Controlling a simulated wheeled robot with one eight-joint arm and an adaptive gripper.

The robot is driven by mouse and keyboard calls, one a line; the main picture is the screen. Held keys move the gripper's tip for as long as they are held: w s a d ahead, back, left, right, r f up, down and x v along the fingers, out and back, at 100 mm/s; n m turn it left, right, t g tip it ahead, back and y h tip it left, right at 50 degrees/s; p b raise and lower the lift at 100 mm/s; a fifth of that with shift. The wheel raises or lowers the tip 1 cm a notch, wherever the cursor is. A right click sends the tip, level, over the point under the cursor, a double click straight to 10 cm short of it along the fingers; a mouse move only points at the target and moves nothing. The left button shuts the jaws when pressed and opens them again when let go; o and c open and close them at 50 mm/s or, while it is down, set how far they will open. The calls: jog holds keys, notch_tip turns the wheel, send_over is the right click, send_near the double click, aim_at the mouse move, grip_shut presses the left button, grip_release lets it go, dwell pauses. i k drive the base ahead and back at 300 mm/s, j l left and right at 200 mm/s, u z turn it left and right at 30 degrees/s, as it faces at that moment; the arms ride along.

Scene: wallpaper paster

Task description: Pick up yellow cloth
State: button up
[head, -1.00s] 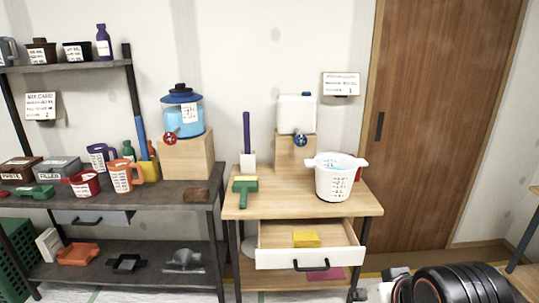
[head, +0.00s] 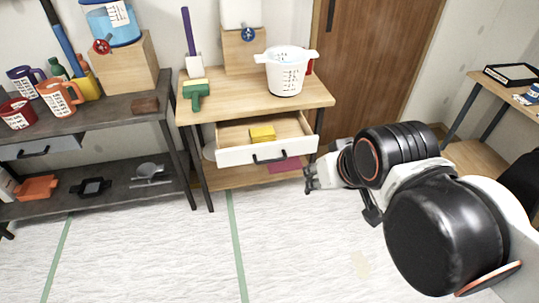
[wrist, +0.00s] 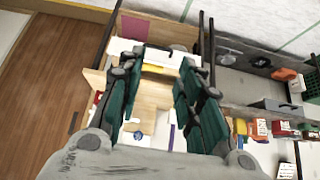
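The yellow cloth (head: 262,134) lies as a small folded block inside the open drawer (head: 240,155) of the wooden table. In the wrist view, part of the yellow cloth (wrist: 152,70) shows as a narrow strip behind the white drawer front (wrist: 130,49), between my fingers. My gripper (head: 308,180) is to the right of the drawer and lower in the head view, apart from the cloth. In the wrist view my gripper (wrist: 157,72) has its two green-sided fingers spread apart, with nothing held between them.
A white bucket (head: 286,74) and a green-handled tool (head: 197,92) stand on the wooden table (head: 230,101). A dark shelf with cups and tools is at left. A magenta item (head: 284,165) lies below the drawer. Floor in front is clear.

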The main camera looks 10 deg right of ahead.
aim_at(261, 135)
jog(key=i+l, duration=0.75)
jog(key=l, duration=0.25)
jog(key=i+u, duration=0.05)
